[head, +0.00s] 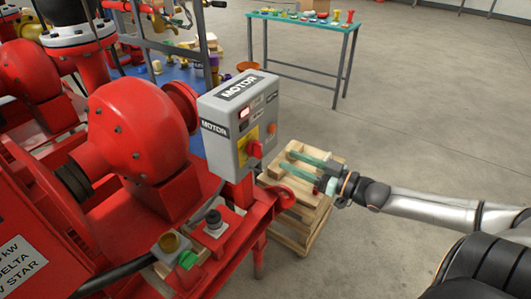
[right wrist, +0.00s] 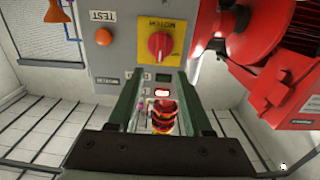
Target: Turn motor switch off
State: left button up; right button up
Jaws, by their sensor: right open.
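The grey motor control box (head: 222,152) stands on the red skid in the middle of the head view. Its red rotary motor switch (head: 254,149) sits on a yellow plate, with a red lamp lit above it. In the right wrist view the picture is upside down; the switch knob (right wrist: 158,45) is on its yellow plate just beyond the fingertips, and the lit lamp (right wrist: 161,92) shows between the fingers. My right gripper (head: 288,156) is open and empty, to the right of the box, its fingers pointing at it; it also frames the right wrist view (right wrist: 163,78). My left gripper is not seen.
A red pump (head: 135,125) and its base fill the left. A wooden pallet stack (head: 312,212) stands below my right gripper. A push-button box (head: 213,222) sits on the skid. A teal table (head: 305,22) with small items is at the back. Floor at right is clear.

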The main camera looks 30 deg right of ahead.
aim_at(262, 148)
jog(key=b+x, duration=0.1)
jog(key=x, duration=0.5)
jog(key=shift+w+b, duration=0.1)
jog(key=shift+b, duration=0.25)
jog(key=shift+x, duration=1.25)
jog(key=shift+c, duration=0.2)
grip_shut()
